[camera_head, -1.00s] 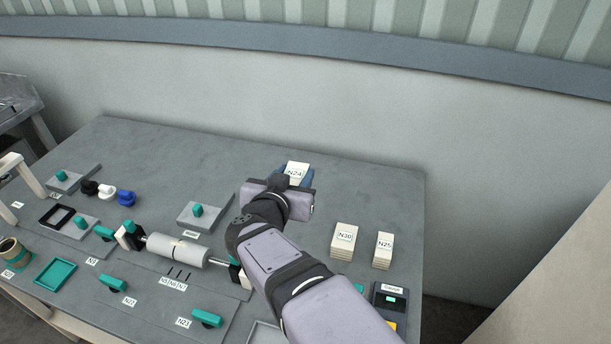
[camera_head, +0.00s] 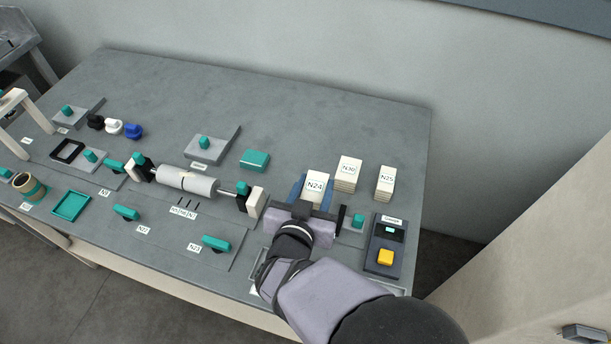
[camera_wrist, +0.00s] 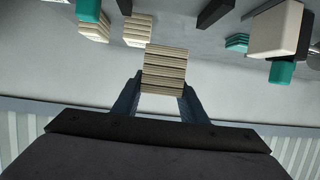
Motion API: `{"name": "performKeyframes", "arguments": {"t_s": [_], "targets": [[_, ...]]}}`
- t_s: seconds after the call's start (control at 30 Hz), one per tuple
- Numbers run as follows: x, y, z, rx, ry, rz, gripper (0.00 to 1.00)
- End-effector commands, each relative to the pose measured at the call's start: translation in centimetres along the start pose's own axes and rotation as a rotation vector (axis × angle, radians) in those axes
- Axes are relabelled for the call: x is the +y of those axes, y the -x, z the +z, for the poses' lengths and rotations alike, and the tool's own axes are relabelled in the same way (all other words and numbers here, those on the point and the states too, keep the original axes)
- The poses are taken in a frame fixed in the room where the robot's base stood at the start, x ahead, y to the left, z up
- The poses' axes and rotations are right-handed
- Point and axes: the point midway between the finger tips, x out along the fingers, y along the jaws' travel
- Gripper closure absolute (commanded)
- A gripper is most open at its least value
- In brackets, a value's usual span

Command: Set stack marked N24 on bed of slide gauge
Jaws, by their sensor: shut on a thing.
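The cream, layered stack marked N24 (camera_head: 316,181) is between the blue fingers of my gripper (camera_head: 313,196), its label facing up. In the wrist view the stack (camera_wrist: 165,65) shows its layered side, with my gripper (camera_wrist: 160,98) shut on it from both sides. It seems to be held above the table. Just right of my gripper are a dark upright plate (camera_head: 341,217) and a teal knob (camera_head: 357,221), seemingly parts of the slide gauge. My gripper and arm hide most of the gauge's bed. The gauge's readout box (camera_head: 387,244) has a yellow button.
Stacks N30 (camera_head: 348,172) and N25 (camera_head: 385,184) stand close behind and right of N24. A teal block (camera_head: 255,161) lies to the left. A grey roller (camera_head: 187,181) on a shaft, with cream end blocks, is further left. The table's back (camera_head: 290,110) is clear.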

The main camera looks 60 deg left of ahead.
Motion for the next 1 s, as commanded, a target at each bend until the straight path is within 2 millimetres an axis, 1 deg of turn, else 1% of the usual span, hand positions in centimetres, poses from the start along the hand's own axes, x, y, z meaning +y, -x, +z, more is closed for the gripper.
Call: {"name": "performKeyframes", "arguments": {"t_s": [0.17, 0.47, 0.67, 1.0], "targets": [[0.1, 0.0, -0.3, 0.001, -0.011, 0.033, 0.84], [0.1, -0.1, 0.0, 0.000, -0.014, 0.041, 0.84], [0.1, -0.5, 1.1, -0.001, -0.013, 0.041, 0.84], [0.1, -1.4, 3.6, -0.001, -0.014, 0.041, 0.84]]}}
